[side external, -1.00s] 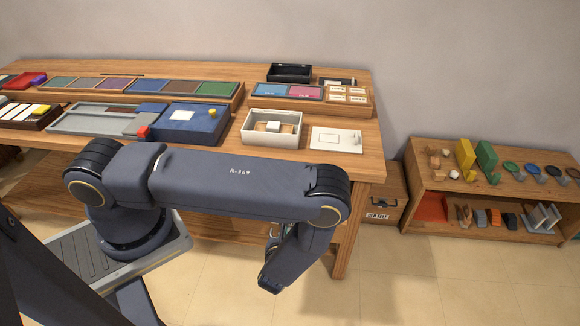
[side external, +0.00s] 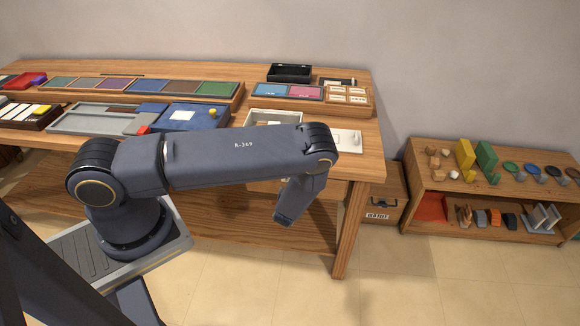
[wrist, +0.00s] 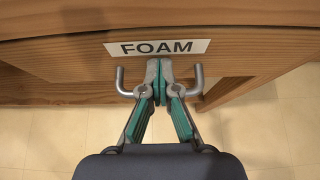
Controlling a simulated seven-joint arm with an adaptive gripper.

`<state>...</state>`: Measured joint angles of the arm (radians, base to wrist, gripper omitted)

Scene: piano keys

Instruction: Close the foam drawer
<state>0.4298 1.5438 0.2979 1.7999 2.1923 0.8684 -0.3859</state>
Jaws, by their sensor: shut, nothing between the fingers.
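The foam drawer (wrist: 60,60) shows its wooden front in the wrist view, with a white FOAM label (wrist: 158,47). A grey metal handle (wrist: 198,78) shows at both ends below the label; its middle is hidden by my fingers. My gripper (wrist: 159,68) is shut and empty, its fingertips at the drawer front between the handle's two ends. I cannot tell whether the tips touch the front or the handle. In the side external view, my arm hides most of the drawer, and how far it stands out is unclear.
The wooden workbench (side external: 372,135) carries trays, a blue case (side external: 190,117) and a white box (side external: 274,116). A labelled wooden box (side external: 379,208) stands right of the bench leg (side external: 347,235). A low shelf (side external: 470,182) stands further right. Floor in front is clear.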

